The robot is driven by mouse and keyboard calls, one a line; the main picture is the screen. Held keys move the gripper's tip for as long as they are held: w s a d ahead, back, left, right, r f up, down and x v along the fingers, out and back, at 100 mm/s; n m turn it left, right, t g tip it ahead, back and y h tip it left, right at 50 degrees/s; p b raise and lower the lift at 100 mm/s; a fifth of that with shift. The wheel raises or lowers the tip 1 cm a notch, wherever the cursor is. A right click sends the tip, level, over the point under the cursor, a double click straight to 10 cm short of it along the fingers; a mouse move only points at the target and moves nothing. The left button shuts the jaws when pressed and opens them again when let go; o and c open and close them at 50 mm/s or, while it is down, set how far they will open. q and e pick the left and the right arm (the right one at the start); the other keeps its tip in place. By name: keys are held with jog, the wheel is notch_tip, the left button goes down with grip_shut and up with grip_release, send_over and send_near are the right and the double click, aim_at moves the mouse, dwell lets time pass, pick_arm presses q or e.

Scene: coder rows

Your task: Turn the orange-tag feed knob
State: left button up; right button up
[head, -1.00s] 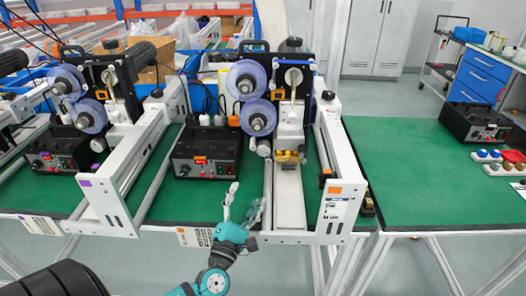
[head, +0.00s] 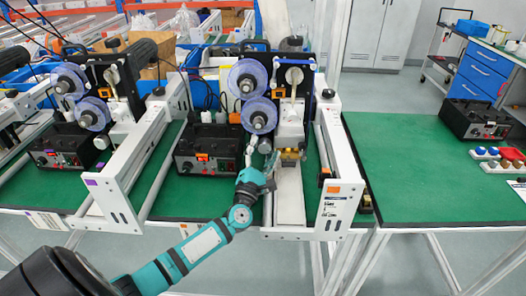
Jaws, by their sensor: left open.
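The orange tag (head: 334,189) is on the front end plate of the right-hand coder's white frame. That coder carries two film reels (head: 248,78) and a yellowish block (head: 290,155). A small grey round part (head: 264,146) sits below the lower reel; I cannot tell for sure whether it is the feed knob. My left gripper (head: 261,157) is open, its fingers pointing away from me, just in front of and below this part. I see no clear contact, and nothing shows between the fingers. My right gripper is out of view.
A black control box (head: 207,150) stands close left of the gripper. The white frame's right rail (head: 335,150) bounds the space on the right. A second coder with a purple tag (head: 91,182) stands at left. The green table at right (head: 410,165) is mostly clear.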

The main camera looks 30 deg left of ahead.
pick_arm(q)
jog(key=c, duration=1.2)
jog(key=shift+o, duration=0.2)
jog(key=shift+r+m+h+p, duration=0.15)
jog(key=shift+m+h+p, duration=0.3)
jog(key=shift+p, duration=0.3)
jog(key=m+g+p, duration=0.1)
jog(key=m+p, duration=0.2)
jog(key=p, duration=0.2)
jog(key=m+g+h+p, duration=0.1)
jog(key=m+p, duration=0.3)
jog(key=p, duration=0.1)
jog(key=m+g+h+p, duration=0.1)
jog(key=m+p, duration=0.2)
jog(key=p, duration=0.2)
jog(key=shift+s+r+m, duration=0.1)
jog(key=shift+r+m, duration=0.15)
jog(key=shift+m, duration=0.1)
jog(key=shift+f+m+g+p, duration=0.2)
jog(key=shift+m+g+p, duration=0.3)
jog(key=shift+p, duration=0.55)
